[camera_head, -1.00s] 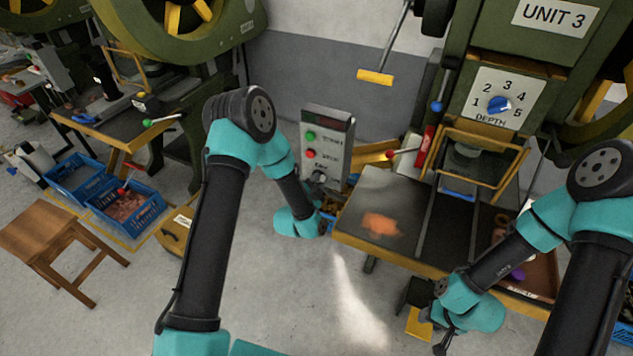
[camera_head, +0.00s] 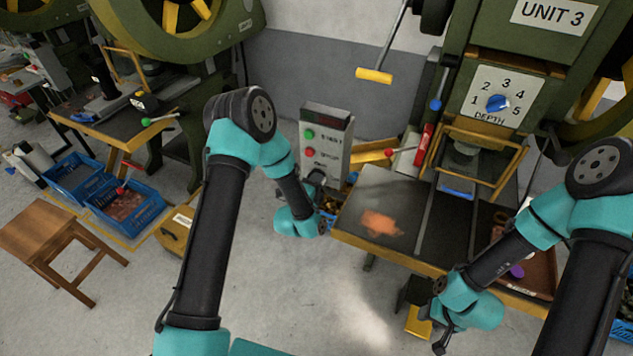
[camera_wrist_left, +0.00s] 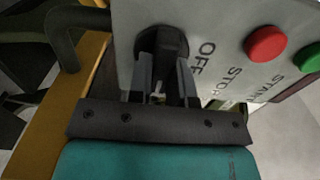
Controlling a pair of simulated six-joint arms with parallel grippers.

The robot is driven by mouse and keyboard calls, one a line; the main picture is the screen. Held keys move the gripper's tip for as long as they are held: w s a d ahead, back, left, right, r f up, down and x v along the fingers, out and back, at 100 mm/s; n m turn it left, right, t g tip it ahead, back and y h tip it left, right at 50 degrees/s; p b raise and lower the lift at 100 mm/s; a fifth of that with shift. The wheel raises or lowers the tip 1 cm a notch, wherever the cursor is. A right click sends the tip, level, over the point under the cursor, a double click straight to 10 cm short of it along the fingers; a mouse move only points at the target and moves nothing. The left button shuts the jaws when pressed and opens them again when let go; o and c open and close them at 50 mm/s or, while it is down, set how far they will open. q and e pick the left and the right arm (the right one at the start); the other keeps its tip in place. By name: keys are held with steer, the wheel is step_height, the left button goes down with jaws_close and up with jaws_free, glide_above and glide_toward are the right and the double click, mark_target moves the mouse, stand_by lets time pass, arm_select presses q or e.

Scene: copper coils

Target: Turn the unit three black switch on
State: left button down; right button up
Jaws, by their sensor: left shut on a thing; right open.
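The unit three control box (camera_head: 340,148) is a grey panel with a green START button (camera_head: 309,134), a red STOP button (camera_head: 310,152) and a dark display at the top. Its black switch (camera_wrist_left: 163,42) is a round knob low on the panel, beside the word OFF in the left wrist view. My left gripper (camera_wrist_left: 160,78) is shut on the black switch, one finger on each side. The fingers hide part of the knob, and I cannot tell its exact angle. My right gripper (camera_head: 439,335) is open and empty, low in front of the press table.
The UNIT 3 press (camera_head: 550,60) with its blue depth knob (camera_head: 498,103) stands at the right. Its dark table (camera_head: 365,200) is just right of the control box. A wooden stool (camera_head: 55,230) and blue crates (camera_head: 130,212) are at the left. The middle floor is clear.

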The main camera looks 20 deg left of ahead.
stand_by(0.4)
arm_select(q)
steer(key=c, duration=1)
jaws_free()
steer(key=shift+c, duration=0.2)
steer(key=shift+s, duration=0.1)
